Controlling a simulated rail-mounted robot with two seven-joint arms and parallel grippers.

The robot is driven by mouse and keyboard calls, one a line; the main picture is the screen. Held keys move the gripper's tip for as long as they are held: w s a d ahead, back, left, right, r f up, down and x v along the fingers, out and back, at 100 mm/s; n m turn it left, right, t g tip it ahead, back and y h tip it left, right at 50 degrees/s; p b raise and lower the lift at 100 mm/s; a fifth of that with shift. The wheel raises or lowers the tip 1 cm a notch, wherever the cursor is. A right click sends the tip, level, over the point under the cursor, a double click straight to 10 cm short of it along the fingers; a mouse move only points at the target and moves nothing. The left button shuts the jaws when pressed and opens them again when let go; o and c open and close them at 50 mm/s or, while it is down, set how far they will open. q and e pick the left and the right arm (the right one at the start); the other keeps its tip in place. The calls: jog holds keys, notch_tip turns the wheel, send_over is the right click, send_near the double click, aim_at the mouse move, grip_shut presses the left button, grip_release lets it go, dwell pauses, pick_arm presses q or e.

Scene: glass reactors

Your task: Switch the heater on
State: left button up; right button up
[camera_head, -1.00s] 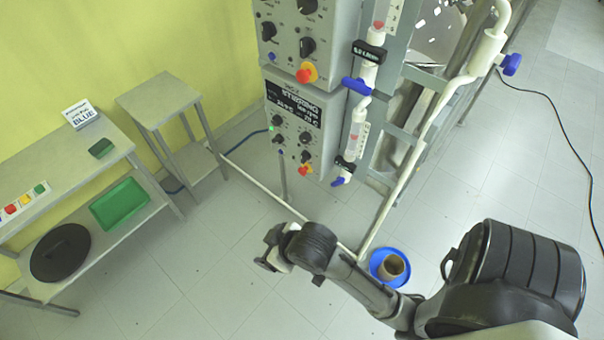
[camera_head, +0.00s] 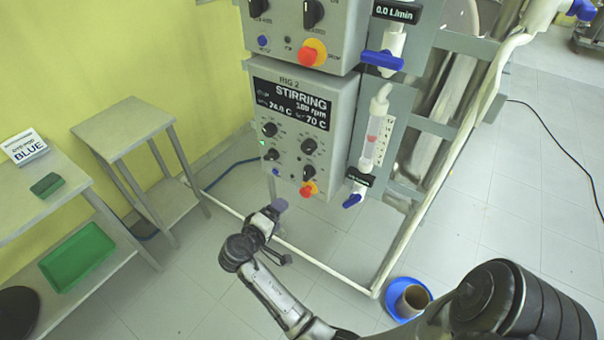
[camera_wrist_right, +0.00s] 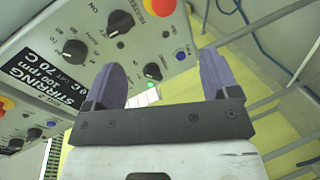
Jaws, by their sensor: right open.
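The RIG 2 control box (camera_head: 345,115) hangs on the rig frame in the head view. Its display (camera_head: 291,103) reads STIRRING, with 70 C legible. Several black knobs sit below it. In the wrist view a black knob (camera_wrist_right: 118,22) has ON lettering beside it and a label that seems to read HEATER. Another knob (camera_wrist_right: 74,50) and a green light (camera_wrist_right: 152,85) are near it. My right gripper (camera_head: 278,206) is below the box's lower front in the head view. Its purple-grey fingers (camera_wrist_right: 165,68) are apart and empty, pointing at the panel; contact is unclear. My left gripper is not in view.
A red stop button on yellow (camera_head: 308,188) is low on the box. A flowmeter with a blue valve (camera_head: 352,200) is to its right. A second box (camera_head: 292,32) is above. A small side table (camera_head: 120,124) stands left, and a blue basin (camera_head: 401,318) is on the floor.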

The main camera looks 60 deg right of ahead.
aim_at(304, 177)
jog(key=d+r+h, duration=0.1)
jog(key=d, duration=0.3)
jog(key=d+r+n+h, duration=0.1)
jog(key=d, duration=0.4)
jog(key=d+r+n+h+b, duration=0.1)
jog(key=d, duration=0.4)
jog(key=shift+s+d+g, duration=0.15)
jog(key=shift+s+g, duration=0.25)
jog(key=shift+c, duration=0.2)
jog(key=c, duration=0.9)
